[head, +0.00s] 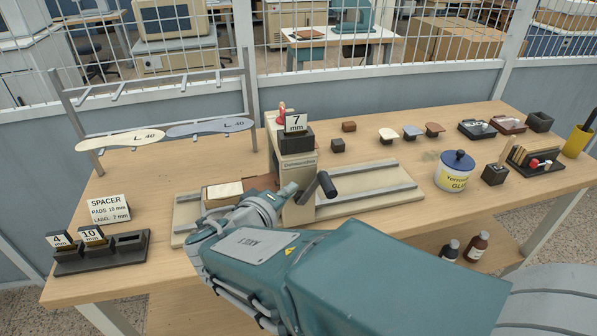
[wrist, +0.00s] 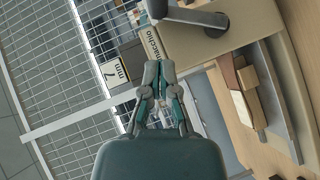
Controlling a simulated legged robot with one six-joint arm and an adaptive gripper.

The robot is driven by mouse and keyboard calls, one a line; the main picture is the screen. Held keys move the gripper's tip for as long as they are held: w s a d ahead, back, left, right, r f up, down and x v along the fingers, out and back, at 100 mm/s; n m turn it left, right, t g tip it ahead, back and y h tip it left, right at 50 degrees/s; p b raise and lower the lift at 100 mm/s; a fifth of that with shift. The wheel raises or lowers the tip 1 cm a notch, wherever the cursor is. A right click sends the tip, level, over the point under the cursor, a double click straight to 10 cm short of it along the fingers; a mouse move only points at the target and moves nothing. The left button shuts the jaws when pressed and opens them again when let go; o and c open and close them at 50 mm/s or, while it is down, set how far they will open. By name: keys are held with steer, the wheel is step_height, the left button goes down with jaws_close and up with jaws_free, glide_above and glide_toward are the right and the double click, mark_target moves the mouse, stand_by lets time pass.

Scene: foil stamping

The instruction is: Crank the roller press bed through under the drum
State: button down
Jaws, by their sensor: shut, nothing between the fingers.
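The roller press (head: 299,172) is a cream housing in the middle of the bench; its drum is hidden. Its flat bed (head: 375,203) runs out left and right under it, with a pale block on brown pieces (head: 224,191) at the left. The dark crank handle (head: 327,185) sticks out of the housing's near side; it also shows at the top of the wrist view (wrist: 200,17). My gripper (head: 288,189) is at the housing's near side, left of the handle. In the wrist view my gripper (wrist: 158,68) is shut and empty, apart from the handle.
A black block labelled 7 mm (head: 295,136) sits on the press. A spacer rack (head: 102,252) and sign (head: 109,209) stand left, a glue jar (head: 455,171) right. Stampers and small blocks line the back. A wire fence (head: 330,45) stands behind the bench.

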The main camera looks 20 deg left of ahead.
mark_target(323, 187)
steer(key=w+d, duration=0.1)
steer(key=w+d+f, duration=0.1)
steer(key=w, duration=0.2)
steer(key=shift+d+f, duration=0.4)
steer(key=shift+w+d+f, duration=0.15)
steer(key=shift+d, duration=0.3)
steer(key=shift+w+d+f, duration=0.25)
steer(key=shift+w+d, duration=0.2)
steer(key=shift+d, duration=0.2)
